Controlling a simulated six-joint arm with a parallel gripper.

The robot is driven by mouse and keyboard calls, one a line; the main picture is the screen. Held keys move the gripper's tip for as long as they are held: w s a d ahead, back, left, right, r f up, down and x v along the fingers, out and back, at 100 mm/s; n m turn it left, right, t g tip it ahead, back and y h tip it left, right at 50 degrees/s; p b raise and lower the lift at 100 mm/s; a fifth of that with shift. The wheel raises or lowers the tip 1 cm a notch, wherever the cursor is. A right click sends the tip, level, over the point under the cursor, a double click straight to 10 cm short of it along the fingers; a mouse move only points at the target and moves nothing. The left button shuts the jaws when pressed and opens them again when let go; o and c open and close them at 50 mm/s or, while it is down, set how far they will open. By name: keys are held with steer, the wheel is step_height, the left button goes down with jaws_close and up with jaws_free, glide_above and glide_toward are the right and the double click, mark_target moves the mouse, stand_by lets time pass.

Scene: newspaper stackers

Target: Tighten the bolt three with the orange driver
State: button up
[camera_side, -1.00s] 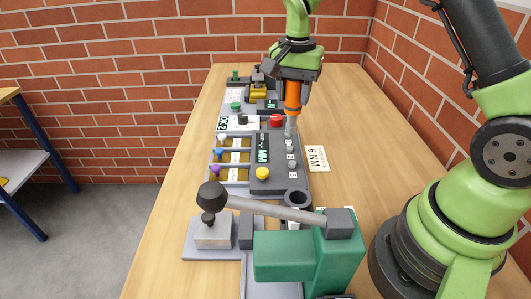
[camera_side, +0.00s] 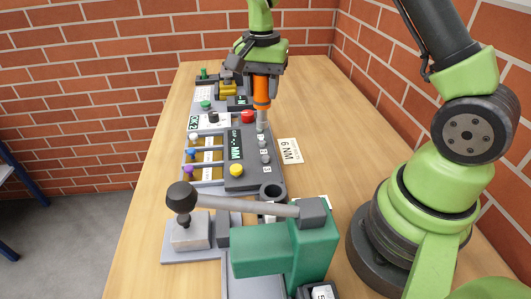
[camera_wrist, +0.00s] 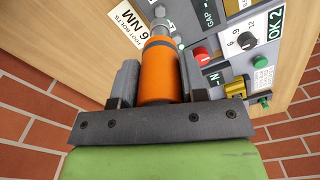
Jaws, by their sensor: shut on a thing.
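The orange driver (camera_side: 261,90) hangs upright below my gripper (camera_side: 262,76), which is shut on it. In the wrist view my gripper (camera_wrist: 160,78) has one finger on each side of the orange driver (camera_wrist: 158,68). The driver's grey tip (camera_side: 262,122) is down at the far end of the row of bolts on the dark panel (camera_side: 238,172); whether it is seated on a bolt head cannot be told. Two grey bolts, one (camera_side: 264,144) and a nearer one (camera_side: 264,158), show in front of the tip. Their small labels are too small to read surely.
A red button (camera_side: 247,116) stands close left of the tip, and a yellow button (camera_side: 236,170) is nearer. A "6 NM" card (camera_side: 290,150) lies right of the panel. A green press with a long lever (camera_side: 245,206) fills the foreground. Bare table lies to the right.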

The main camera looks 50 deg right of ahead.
steer(key=s+a+r, duration=0.1)
steer(key=s+a, duration=0.3)
steer(key=shift+a+r, duration=0.15)
steer(key=shift+r, duration=0.15)
steer(key=shift+s, duration=0.1)
steer(key=shift+f, duration=2.8)
steer(key=shift+f, duration=0.55)
stand_by(1.1)
steer(key=shift+r, duration=0.1)
step_height(320, 180, up, 5)
stand_by(0.5)
stand_by(0.5)
